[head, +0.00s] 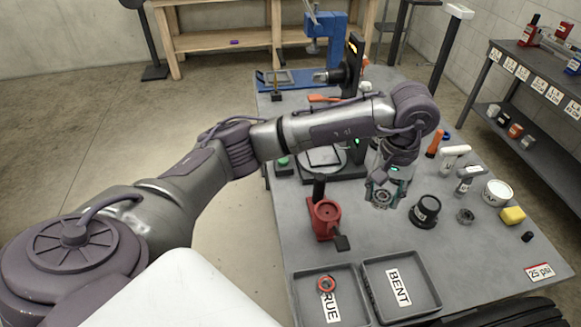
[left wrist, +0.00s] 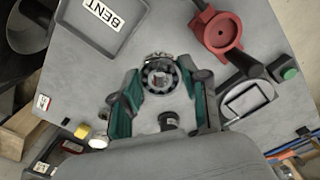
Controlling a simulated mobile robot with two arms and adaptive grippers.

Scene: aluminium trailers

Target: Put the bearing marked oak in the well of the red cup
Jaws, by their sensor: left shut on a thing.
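My left gripper (head: 380,190) is shut on a bearing (head: 381,199), a dark ring with a light rim, held above the table. The red cup (head: 325,214), with a round well, stands to the left of the gripper. It also shows at the upper right of the left wrist view (left wrist: 221,33), apart from the held bearing. The well looks empty. My right gripper is not in view.

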